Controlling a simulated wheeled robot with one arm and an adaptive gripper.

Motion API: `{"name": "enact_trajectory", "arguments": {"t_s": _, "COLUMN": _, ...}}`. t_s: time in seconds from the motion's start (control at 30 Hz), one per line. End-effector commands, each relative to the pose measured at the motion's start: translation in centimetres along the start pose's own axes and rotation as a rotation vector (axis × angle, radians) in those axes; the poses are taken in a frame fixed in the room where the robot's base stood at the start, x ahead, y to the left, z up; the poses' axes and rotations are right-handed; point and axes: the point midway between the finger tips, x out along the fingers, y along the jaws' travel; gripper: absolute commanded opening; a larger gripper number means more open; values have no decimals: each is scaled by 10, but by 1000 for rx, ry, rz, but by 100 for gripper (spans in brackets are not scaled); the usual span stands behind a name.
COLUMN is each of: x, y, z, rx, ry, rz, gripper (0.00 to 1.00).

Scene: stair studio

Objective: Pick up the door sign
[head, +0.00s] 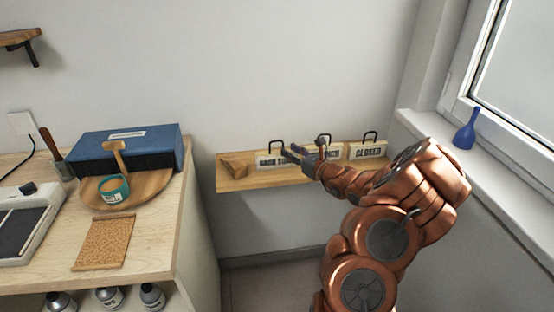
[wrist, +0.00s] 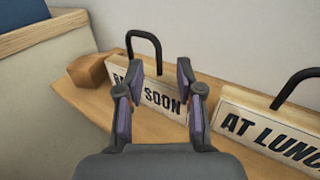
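Three cream signs with wooden edges and dark loop handles stand on the wall shelf. The left one, "BACK SOON" (head: 266,162), also shows in the wrist view (wrist: 163,99). The middle one, "AT LUNCH" (wrist: 270,128), is partly hidden by my gripper in the head view. The right one reads "CLOSED" (head: 369,152). My gripper (head: 291,153) is at the shelf, near the "BACK SOON" sign. In the wrist view my gripper (wrist: 160,70) is open and empty, its fingers apart in front of that sign and hiding part of its lettering.
The wooden shelf (head: 236,184) also holds a small wooden block (head: 234,168) at its left end. A workbench (head: 160,235) with a blue box (head: 125,145) stands to the left.

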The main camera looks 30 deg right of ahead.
Motion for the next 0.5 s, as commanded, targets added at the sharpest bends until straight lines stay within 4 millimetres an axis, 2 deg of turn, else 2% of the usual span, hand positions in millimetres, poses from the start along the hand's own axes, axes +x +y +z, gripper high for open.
{"name": "enact_trajectory", "arguments": {"t_s": 0.23, "x": 33, "y": 2, "z": -1, "rx": 0, "ry": 3, "rz": 4, "gripper": 37}}
{"name": "enact_trajectory", "arguments": {"t_s": 0.5, "x": 41, "y": 1, "z": 0, "rx": 0, "ry": 0, "rz": 2, "gripper": 37}}
